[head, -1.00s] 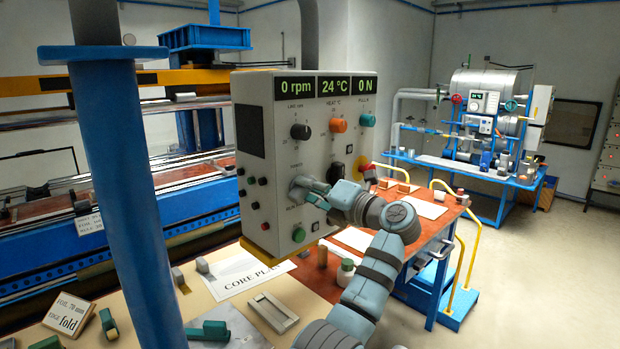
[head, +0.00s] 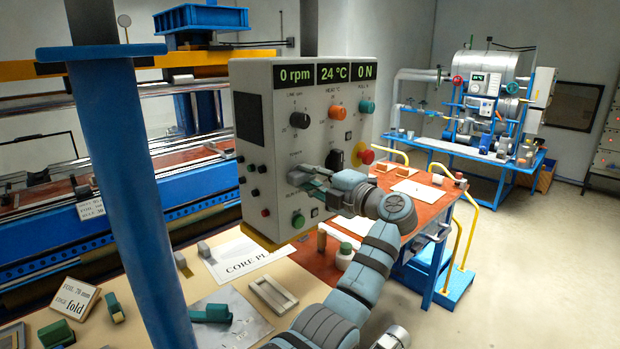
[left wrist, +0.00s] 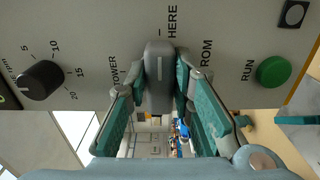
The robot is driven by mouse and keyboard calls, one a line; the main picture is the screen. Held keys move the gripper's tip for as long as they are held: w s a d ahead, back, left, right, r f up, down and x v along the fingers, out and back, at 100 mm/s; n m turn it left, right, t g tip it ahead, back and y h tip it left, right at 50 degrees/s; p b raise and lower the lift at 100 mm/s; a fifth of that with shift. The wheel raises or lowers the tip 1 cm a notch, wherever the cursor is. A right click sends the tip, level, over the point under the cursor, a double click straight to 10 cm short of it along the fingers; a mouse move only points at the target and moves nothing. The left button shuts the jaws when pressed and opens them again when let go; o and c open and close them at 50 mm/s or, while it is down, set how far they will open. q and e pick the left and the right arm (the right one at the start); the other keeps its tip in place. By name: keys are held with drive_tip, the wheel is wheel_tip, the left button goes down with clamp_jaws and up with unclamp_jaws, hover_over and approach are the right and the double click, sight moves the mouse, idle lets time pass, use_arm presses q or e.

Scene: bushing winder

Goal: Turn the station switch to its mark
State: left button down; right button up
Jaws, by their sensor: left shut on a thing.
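The station switch is a grey lever knob (left wrist: 158,75) on the face of the grey control panel (head: 262,210). In the left wrist view its pale line points up toward a short tick and the word HERE (left wrist: 172,22). The labels TOWER and ROM stand on either side of the knob. My left gripper (head: 302,179) is at the panel, its fingers shut on the knob from both sides; it also shows in the left wrist view (left wrist: 160,88). In the head view the fingers hide most of the knob. My right gripper is not in view.
A green RUN button (left wrist: 273,72) is near the switch, and a dark dial (left wrist: 42,80) is on its other side. A red knob (head: 366,156) sits at the panel's right edge. A blue post (head: 125,200) stands left of the panel. A bench with parts lies below.

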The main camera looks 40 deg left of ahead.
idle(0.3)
use_arm(q)
drive_tip(key=c, duration=1.4)
unclamp_jaws()
drive_tip(key=s+d, duration=0.1)
drive_tip(key=d, duration=1.1)
drive_tip(key=shift+a, duration=0.15)
